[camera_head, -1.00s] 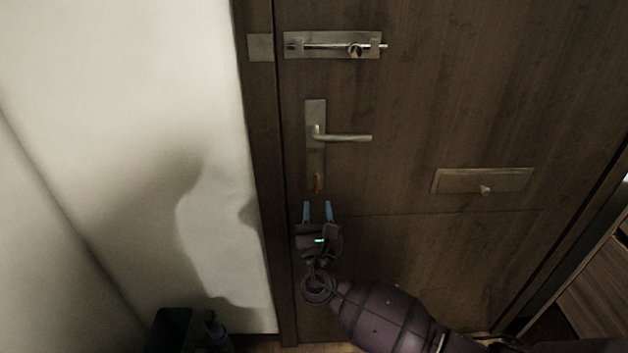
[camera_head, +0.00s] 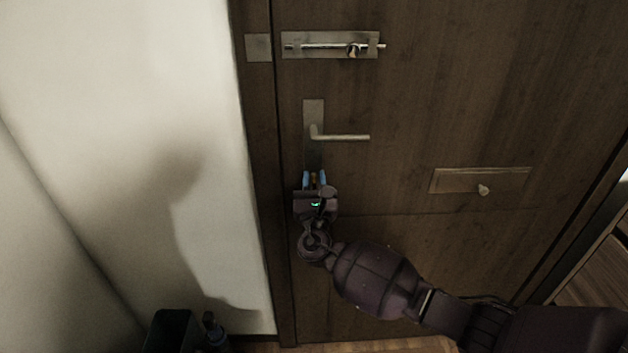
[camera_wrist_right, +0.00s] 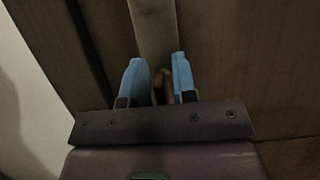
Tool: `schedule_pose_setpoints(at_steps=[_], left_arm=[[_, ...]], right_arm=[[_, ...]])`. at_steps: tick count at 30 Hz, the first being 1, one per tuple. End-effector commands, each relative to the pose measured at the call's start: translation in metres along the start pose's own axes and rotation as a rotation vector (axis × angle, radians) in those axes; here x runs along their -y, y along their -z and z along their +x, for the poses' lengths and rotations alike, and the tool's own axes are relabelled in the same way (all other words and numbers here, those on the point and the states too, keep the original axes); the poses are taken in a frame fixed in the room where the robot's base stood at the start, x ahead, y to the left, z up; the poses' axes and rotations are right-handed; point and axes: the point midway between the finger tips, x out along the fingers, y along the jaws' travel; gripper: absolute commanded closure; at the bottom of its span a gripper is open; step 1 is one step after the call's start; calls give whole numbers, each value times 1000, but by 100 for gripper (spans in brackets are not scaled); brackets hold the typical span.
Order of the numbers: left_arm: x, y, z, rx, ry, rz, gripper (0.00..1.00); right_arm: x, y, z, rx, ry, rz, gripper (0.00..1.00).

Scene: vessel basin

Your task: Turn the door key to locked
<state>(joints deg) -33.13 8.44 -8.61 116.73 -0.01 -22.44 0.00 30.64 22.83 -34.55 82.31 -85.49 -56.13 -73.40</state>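The brass-coloured door key (camera_head: 314,178) sits at the bottom of the handle's metal plate (camera_head: 313,112) on the brown door. It is mostly hidden by my right gripper (camera_head: 314,180). The gripper's two blue fingers stand on either side of the key. In the right wrist view, the key (camera_wrist_right: 158,88) shows as a small yellowish shape between the parted fingers (camera_wrist_right: 158,75), and they do not look closed on it. Which way the key is turned I cannot tell. My left gripper is not in view.
The lever handle (camera_head: 342,137) points right above my gripper. A sliding bolt (camera_head: 330,46) is higher up. A plate with a knob (camera_head: 483,190) is to the right. A pale wall (camera_head: 130,120) stands left of the door. Dark objects (camera_head: 170,330) stand at the lower left.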

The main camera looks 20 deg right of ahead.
Motion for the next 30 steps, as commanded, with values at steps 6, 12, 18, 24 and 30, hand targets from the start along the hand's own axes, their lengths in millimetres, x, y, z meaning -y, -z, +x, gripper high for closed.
schedule_pose_setpoints(at_steps=[6,12,18,24,30], left_arm=[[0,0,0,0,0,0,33],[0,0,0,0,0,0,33],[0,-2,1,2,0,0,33],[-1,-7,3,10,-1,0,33],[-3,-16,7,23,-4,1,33]], right_arm=[[0,0,0,0,0,0,100],[0,1,-1,-1,0,-1,100],[0,2,-2,-4,8,19,100],[1,5,-2,-7,36,86,100],[3,8,-4,-12,93,222,100]])
